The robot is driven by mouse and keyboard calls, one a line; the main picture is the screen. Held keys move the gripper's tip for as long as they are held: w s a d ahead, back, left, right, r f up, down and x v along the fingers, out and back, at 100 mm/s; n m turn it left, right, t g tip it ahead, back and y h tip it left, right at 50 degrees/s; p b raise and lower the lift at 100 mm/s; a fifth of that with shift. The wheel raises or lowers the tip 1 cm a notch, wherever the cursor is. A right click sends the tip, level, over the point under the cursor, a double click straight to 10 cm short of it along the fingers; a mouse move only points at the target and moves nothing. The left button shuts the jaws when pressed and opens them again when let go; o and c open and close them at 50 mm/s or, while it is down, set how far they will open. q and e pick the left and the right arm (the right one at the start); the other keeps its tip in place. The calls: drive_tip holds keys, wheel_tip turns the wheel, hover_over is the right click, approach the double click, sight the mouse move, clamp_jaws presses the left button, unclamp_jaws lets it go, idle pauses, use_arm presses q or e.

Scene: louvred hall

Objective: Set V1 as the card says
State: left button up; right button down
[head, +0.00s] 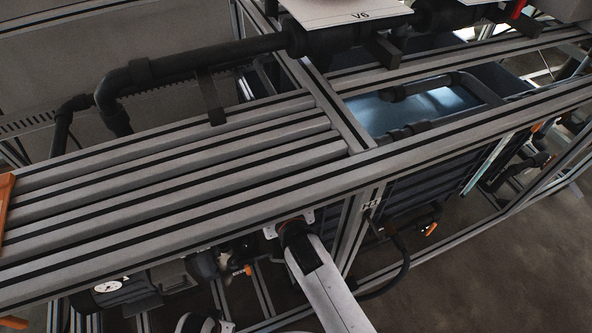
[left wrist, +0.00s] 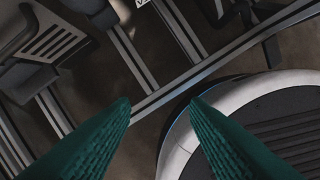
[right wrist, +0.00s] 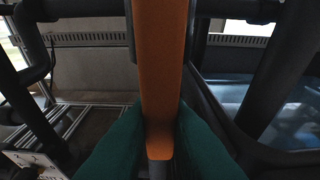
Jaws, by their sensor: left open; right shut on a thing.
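An orange lever handle (right wrist: 160,60) stands upright in the right wrist view. My right gripper (right wrist: 160,128) has its green fingers closed on the handle's lower part, one on each side. I cannot read a V1 label on it. My left gripper (left wrist: 158,103) is open and empty above the floor. In the head view one of my arms reaches from the bottom to under the front rail; neither gripper's fingers show there. A white plate (head: 345,11) marked V6 is at the top. No readable card with settings shows.
Grey slotted rails (head: 180,170) cross the head view, with a dark pipe (head: 200,62) behind. A pressure gauge (head: 108,286) and a small orange handle (head: 430,229) sit below the rails. A blue tank (head: 415,108) is at the right. Floor (head: 500,265) is clear at lower right.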

drive_tip(key=c, duration=1.3)
unclamp_jaws()
